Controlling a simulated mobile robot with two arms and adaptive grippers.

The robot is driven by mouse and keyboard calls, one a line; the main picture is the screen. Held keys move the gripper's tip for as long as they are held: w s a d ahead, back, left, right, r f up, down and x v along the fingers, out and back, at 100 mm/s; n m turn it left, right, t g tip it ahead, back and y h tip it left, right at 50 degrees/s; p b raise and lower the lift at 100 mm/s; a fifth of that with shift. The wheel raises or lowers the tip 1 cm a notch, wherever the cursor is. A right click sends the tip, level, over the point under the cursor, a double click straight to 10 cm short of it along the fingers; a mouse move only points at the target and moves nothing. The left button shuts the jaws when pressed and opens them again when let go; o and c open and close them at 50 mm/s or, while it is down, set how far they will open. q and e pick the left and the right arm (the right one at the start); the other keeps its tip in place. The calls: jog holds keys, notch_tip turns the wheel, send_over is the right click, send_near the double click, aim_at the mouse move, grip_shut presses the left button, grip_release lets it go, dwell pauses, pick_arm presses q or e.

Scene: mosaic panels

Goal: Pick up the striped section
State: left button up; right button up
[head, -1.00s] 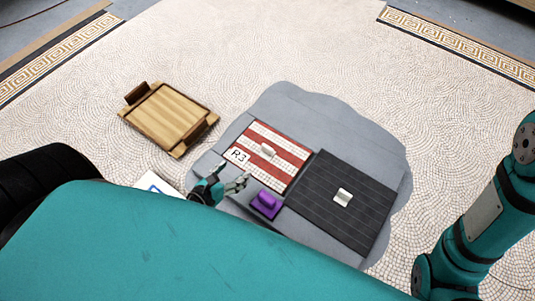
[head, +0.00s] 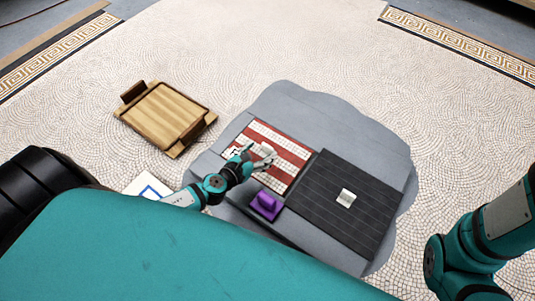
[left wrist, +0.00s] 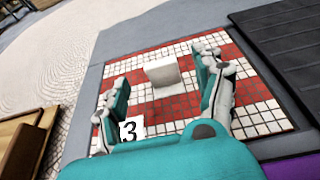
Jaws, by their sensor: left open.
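The striped section (head: 287,137) is a red and white tiled panel lying flat on the grey patch, with a pale block handle on its middle. In the left wrist view the striped section (left wrist: 263,118) fills the centre, and its white handle (left wrist: 163,75) stands ahead of my fingers. My left gripper (head: 258,157) is over the panel, open and empty, its fingers (left wrist: 160,85) spread to either side of the handle's line. My right gripper is out of view; only my right arm shows.
A dark grey panel (head: 330,215) with a white handle adjoins on the right. A purple block (head: 266,205) sits in front. A wooden tray (head: 160,115) with raised handles is on the left. A white card with a blue mark (head: 147,187) lies near my base.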

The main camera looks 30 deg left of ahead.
aim_at(267, 147)
pick_arm(q)
jog(key=b+x, duration=0.1)
jog(key=x, duration=0.4)
jog(key=shift+r+b, duration=0.1)
jog(key=shift+b, duration=0.25)
grip_shut()
jog(key=shift+r, duration=0.1)
